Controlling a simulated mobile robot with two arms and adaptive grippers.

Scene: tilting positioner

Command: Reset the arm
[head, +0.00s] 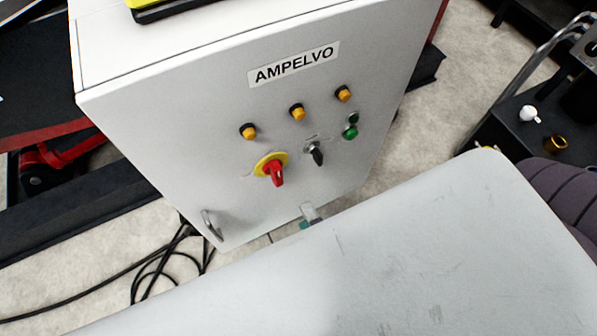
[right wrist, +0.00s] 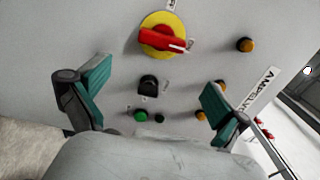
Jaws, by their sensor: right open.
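A white control cabinet (head: 205,130) labelled AMPELVO stands in the middle of the head view. Its front has a red rotary switch (head: 275,172) on a yellow disc, a black selector switch (head: 315,153), a green button (head: 350,132) and amber buttons (head: 297,113). The red switch (right wrist: 163,41) and black selector (right wrist: 148,85) also show in the right wrist view, with the green button (right wrist: 140,115) below. My right gripper (right wrist: 157,76) is open and empty, facing the panel. In the head view its fingertip (head: 308,217) barely shows past my arm. My left gripper is out of view.
A metal handle (head: 212,225) is at the cabinet's lower left. Black cables (head: 160,265) lie on the floor beside it. A dark cart (head: 510,140) with a metal rail stands at the right. My pale arm covers the lower right.

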